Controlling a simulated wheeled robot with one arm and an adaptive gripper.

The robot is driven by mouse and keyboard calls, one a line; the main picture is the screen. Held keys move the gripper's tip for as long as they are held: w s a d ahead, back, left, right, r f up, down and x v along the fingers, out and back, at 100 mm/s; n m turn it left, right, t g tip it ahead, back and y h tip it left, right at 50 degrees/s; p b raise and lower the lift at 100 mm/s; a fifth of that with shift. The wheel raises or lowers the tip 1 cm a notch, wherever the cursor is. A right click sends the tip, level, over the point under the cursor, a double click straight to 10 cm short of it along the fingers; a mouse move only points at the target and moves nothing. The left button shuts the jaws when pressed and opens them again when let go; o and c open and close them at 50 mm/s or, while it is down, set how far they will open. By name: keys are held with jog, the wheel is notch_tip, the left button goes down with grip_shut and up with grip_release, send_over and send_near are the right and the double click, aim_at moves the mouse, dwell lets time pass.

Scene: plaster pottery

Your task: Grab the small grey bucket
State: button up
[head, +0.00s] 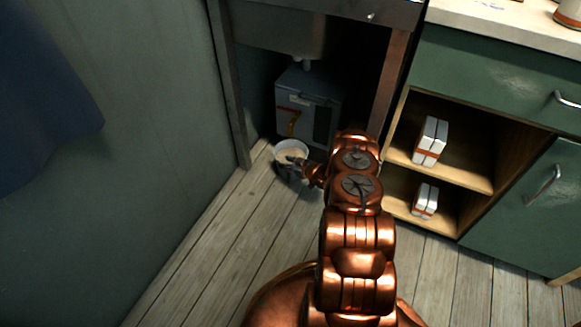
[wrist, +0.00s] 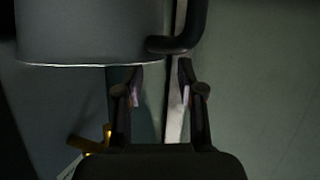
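The small grey bucket (head: 282,169) stands upright on the floor under the counter, with something pale inside it. In the wrist view the bucket (wrist: 88,35) fills the upper left, and its dark side handle (wrist: 190,30) lies just past my fingertips. My gripper (wrist: 160,75) is open, with its two fingers apart and nothing visible gripped between them. In the head view my gripper (head: 296,163) reaches over the bucket's right side, and I cannot tell there whether it touches.
A grey metal box (head: 307,100) stands behind the bucket. A dark post (head: 228,90) and green wall are at the left; a wooden post (head: 391,75) is at the right. Green cabinets (head: 470,75) hold white packs (head: 430,141). The plank floor at front left is clear.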

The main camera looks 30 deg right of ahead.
jog(key=b+x, duration=0.1)
jog(key=x, duration=0.1)
jog(key=b+x, duration=0.1)
jog(key=x, duration=0.1)
jog(key=shift+s+f, duration=0.1)
jog(key=shift+f, duration=0.35)
jog(key=shift+w, duration=0.35)
grip_shut()
